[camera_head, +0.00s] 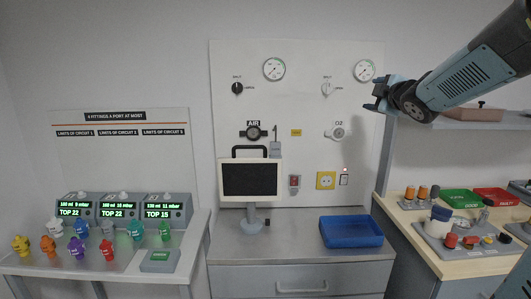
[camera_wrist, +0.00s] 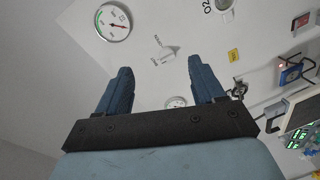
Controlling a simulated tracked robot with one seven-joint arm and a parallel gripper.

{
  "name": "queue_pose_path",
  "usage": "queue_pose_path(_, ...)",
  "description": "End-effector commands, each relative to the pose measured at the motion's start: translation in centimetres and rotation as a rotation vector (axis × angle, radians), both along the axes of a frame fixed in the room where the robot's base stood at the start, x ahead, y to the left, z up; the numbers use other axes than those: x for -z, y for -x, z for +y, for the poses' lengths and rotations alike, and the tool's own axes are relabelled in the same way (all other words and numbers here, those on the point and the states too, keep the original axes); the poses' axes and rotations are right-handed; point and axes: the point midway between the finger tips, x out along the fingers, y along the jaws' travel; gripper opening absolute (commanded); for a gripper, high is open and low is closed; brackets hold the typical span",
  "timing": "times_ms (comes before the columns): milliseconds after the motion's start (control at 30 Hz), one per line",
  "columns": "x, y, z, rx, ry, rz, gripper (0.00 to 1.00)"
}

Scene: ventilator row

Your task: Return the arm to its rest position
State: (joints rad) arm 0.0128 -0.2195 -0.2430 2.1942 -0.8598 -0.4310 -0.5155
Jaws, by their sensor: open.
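My gripper (camera_head: 376,95) is raised at the upper right of the head view, in front of the white wall panel (camera_head: 300,115). My arm reaches in from the right edge. In the wrist view my gripper (camera_wrist: 159,82) shows two blue fingers spread apart, with nothing between them but the panel behind. A white knob (camera_wrist: 167,52) and a round gauge (camera_wrist: 114,21) on the panel show beyond the fingers. The gripper appears clear of the panel and the shelf.
A grey shelf (camera_head: 470,125) stands below my arm. The right bench (camera_head: 405,215) holds jars, a green tray (camera_head: 460,198) and a red tray (camera_head: 497,197). A monitor (camera_head: 250,180) and a blue bin (camera_head: 351,232) stand on the middle counter. Several coloured fittings stand on the left table (camera_head: 25,262).

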Motion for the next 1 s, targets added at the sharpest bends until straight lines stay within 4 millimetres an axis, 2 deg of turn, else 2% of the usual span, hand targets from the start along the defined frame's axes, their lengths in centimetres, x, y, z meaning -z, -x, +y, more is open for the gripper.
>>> queue_pose_path(33,0.1,1.5,-0.2,0.055,-0.067,0.031,0.68)
queue_pose_path(167,1.8,5.3,-0.5,0.2,-0.251,0.14,0.68)
queue_pose_path(333,5.0,11.1,0.3,0.373,-0.493,0.304,0.68)
queue_pose_path(467,8.0,16.2,1.8,0.49,-0.665,0.444,0.68)
queue_pose_path(700,13.4,25.9,6.2,0.678,-0.927,0.721,0.68)
queue_pose_path(833,15.2,29.5,8.0,0.742,-1.003,0.83,0.68)
queue_pose_path(1000,16.2,31.5,9.1,0.778,-1.04,0.894,0.68)
